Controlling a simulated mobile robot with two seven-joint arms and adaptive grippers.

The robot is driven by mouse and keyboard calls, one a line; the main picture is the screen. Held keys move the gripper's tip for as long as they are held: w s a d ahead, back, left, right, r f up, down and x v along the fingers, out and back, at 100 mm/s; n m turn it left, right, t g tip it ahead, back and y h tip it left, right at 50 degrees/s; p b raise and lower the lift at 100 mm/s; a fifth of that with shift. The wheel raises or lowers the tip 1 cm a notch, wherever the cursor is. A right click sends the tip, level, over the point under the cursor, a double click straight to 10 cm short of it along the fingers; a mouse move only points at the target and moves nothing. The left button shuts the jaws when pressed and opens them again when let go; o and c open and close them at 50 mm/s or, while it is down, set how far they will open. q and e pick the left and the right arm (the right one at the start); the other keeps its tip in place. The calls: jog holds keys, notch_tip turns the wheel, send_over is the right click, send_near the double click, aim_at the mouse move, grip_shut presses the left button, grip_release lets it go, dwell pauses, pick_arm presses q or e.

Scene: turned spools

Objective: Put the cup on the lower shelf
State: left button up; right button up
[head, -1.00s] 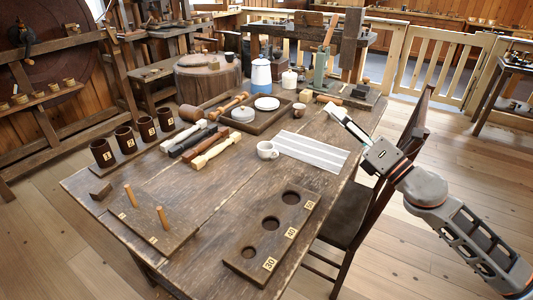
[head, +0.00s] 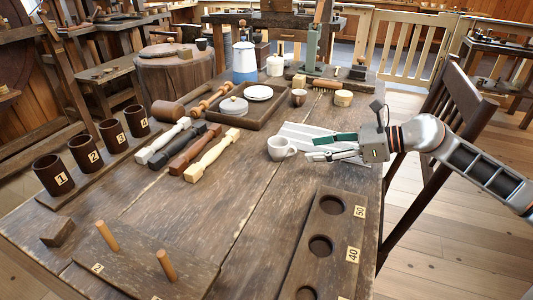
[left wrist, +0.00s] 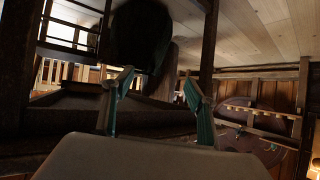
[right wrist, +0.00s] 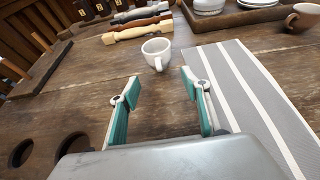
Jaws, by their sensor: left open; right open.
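The white cup (head: 281,148) stands upright on the wooden table, left of the striped cloth. In the right wrist view the cup (right wrist: 155,50) is ahead of my fingers, its handle toward me. My right gripper (head: 309,148) is open and empty above the cloth, its fingertips pointing at the cup from the right. In the right wrist view its fingertips (right wrist: 160,88) are apart, short of the cup. My left gripper (left wrist: 158,84) is open and empty in the left wrist view, away from the tabletop; the head view does not show it. I cannot make out which surface is the lower shelf.
The striped cloth (head: 315,140) lies under my right gripper. Turned spindles (head: 212,155) lie left of the cup, and a tray (head: 270,119) with dishes is behind. A board with round holes (head: 322,218) and a peg board (head: 140,262) are in front. A chair (head: 460,110) stands at right.

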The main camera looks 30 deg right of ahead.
aim_at(293, 153)
jog(key=shift+w+a+f, duration=0.25)
jog(key=shift+f, duration=0.2)
jog(key=shift+x, duration=0.8)
jog(key=shift+w+a+f+b, duration=0.2)
jog(key=shift+w+a+b, duration=0.1)
jog(key=shift+a, duration=0.05)
jog(key=x, duration=0.3)
jog(key=shift+w+a+f+b, duration=0.15)
jog(key=shift+f+b, duration=0.1)
jog(key=shift+b, duration=0.15)
jog(key=shift+w+a+f, duration=0.1)
jog(key=shift+w+a, duration=0.15)
jog(key=shift+w, duration=0.1)
grip_shut()
pick_arm(q)
jog(key=shift+w+d+r, duration=0.1)
jog(key=shift+d+r, duration=0.2)
jog(key=shift+d, duration=0.35)
